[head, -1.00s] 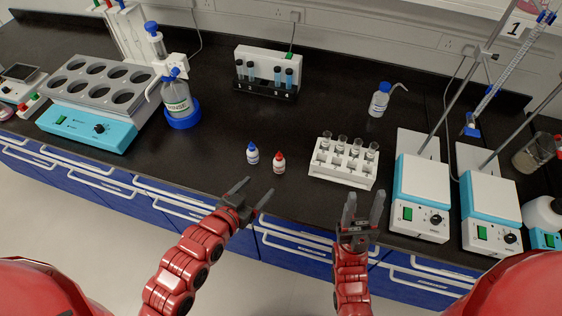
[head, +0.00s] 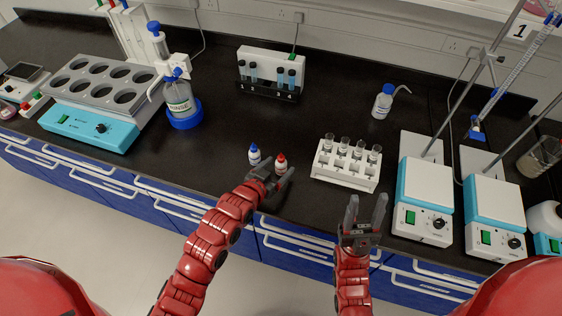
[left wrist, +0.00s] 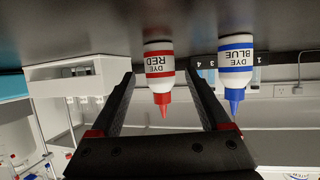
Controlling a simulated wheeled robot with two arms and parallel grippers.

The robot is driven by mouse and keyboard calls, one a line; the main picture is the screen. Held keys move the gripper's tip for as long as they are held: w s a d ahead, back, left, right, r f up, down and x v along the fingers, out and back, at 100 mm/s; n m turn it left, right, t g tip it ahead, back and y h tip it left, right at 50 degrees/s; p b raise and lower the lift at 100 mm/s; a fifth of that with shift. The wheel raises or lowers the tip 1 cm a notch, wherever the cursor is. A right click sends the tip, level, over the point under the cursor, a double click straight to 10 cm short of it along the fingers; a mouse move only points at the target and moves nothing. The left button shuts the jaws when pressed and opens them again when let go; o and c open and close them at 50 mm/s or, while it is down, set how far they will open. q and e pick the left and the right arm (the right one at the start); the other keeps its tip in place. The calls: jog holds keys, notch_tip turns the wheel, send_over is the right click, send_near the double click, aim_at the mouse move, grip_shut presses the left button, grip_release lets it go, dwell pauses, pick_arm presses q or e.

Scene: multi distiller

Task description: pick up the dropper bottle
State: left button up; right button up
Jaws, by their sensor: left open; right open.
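The red-capped dropper bottle (head: 281,161) stands upright on the black bench, beside the blue-capped dropper bottle (head: 254,153) to its left. My left gripper (head: 277,178) is open and low at the bench, close in front of the red bottle, partly hiding it. In the left wrist view, which is upside down, the bottle labelled DYE RED (left wrist: 159,62) appears between the two open fingers, with a gap on each side. The bottle labelled DYE BLUE (left wrist: 236,60) is outside the fingers on the right. My right gripper (head: 365,210) is open and empty over the bench's front edge.
A white vial rack (head: 345,168) stands right of the bottles. Stirrer plates (head: 425,198) are at the right. Bench behind the bottles is clear.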

pick_arm(q)
jog(key=shift+x, duration=1.2)
jog(key=shift+f, duration=0.1)
jog(key=c, duration=1.1)
